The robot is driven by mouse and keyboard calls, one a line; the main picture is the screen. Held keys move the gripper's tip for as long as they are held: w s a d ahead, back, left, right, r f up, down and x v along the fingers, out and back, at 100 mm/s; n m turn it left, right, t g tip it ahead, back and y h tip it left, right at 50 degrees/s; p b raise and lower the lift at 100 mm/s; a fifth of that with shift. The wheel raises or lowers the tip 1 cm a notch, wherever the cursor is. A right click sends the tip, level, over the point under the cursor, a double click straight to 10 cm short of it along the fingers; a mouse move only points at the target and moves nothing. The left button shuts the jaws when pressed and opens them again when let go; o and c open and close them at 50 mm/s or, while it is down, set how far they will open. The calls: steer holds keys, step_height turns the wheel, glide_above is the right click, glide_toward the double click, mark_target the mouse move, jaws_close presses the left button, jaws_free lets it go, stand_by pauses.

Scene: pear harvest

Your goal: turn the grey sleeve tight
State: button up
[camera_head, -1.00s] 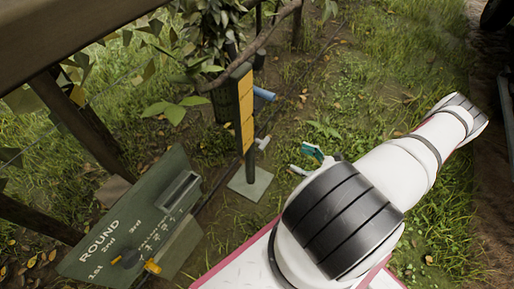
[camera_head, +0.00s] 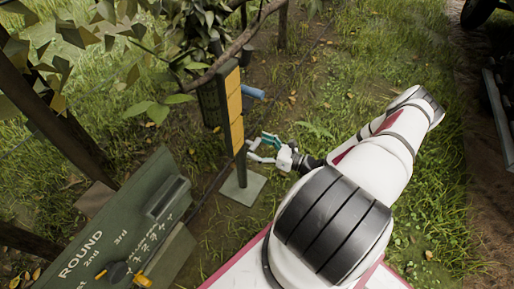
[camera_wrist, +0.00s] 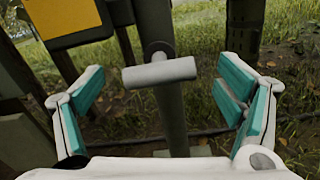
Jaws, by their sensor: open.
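The grey sleeve (camera_wrist: 160,72) shows in the wrist view as a short, smooth bar lying crosswise on a stub from the dark post (camera_wrist: 172,117). My gripper (camera_head: 262,150) is open, with teal pads on white fingers. In the wrist view its fingers stand wide apart, one to each side of the sleeve, with clear gaps and no contact seen. In the head view the gripper is close to the right side of the post, and its fingers largely hide the sleeve.
A blue handle (camera_head: 253,92) sticks out of the post above my gripper. Yellow panels (camera_head: 234,96) run up the post, which stands on a square plate (camera_head: 243,188). A green board marked ROUND (camera_head: 115,235) is at lower left. Branches and leaves hang above; open grass lies right.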

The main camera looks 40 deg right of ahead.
steer(key=shift+w+a, duration=0.15)
steer(key=shift+w, duration=0.25)
steer(key=c, duration=1.1)
